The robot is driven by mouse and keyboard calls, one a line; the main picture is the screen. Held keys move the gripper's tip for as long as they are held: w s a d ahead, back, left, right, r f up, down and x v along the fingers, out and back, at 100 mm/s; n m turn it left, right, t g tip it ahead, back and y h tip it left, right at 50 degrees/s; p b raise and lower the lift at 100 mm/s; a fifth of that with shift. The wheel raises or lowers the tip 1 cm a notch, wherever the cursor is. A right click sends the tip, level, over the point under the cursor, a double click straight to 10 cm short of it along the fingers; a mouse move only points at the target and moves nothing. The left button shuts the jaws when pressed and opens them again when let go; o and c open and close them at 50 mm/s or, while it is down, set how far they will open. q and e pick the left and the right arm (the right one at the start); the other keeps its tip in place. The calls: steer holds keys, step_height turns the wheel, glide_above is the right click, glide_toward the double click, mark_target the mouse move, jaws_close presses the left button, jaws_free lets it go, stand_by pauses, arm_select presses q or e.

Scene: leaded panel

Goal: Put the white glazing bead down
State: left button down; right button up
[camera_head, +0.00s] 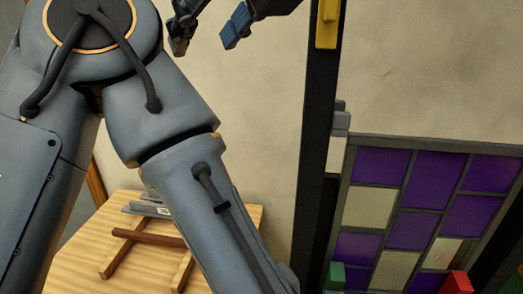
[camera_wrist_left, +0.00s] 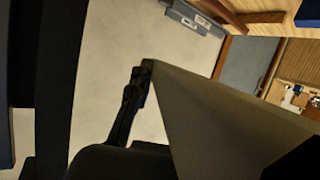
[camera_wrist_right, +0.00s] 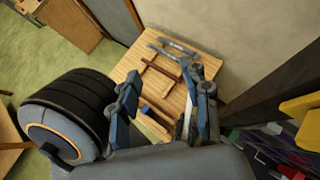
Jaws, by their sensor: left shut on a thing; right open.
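My right gripper (camera_head: 208,42) is at the top of the head view, with blue-padded fingers apart. In the right wrist view its fingers (camera_wrist_right: 163,112) are also apart, above the wooden table. A thin pale strip (camera_wrist_right: 187,120) shows beside the right-hand finger; it may be the white glazing bead, and I cannot tell whether it touches. My left gripper's dark finger (camera_wrist_left: 130,100) shows in the left wrist view against a large, shaded grey-beige piece (camera_wrist_left: 210,115). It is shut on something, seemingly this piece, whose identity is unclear. The left gripper is not visible in the head view.
The wooden table (camera_head: 115,270) carries a brown rack (camera_head: 150,238) and grey strips (camera_head: 146,208). The leaded panel (camera_head: 350,200), with purple and cream panes, stands right. A red block (camera_head: 457,283) and a green block (camera_head: 337,275) are at its lower edge. A dark post (camera_head: 313,150) rises beside it.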

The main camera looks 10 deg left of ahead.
arm_select(q)
steer(key=shift+w, duration=0.15)
steer(key=shift+d, duration=0.1)
arm_select(e)
steer(key=w+f+m+g+h, duration=0.1)
steer(key=w+f+m+h, duration=0.1)
steer(key=f, duration=1.4)
steer(key=w+d+f+m+g+h, duration=0.1)
steer(key=w+f+m+g+h, duration=0.1)
steer(key=f, duration=1.3)
steer(key=shift+w+f+m+h, duration=0.35)
steer(key=shift+w+m+h, duration=0.2)
steer(key=shift+h, duration=0.65)
steer(key=shift+d, duration=0.1)
steer(key=shift+d, duration=0.1)
jaws_close()
arm_select(q)
steer(key=c, duration=1.1)
jaws_free()
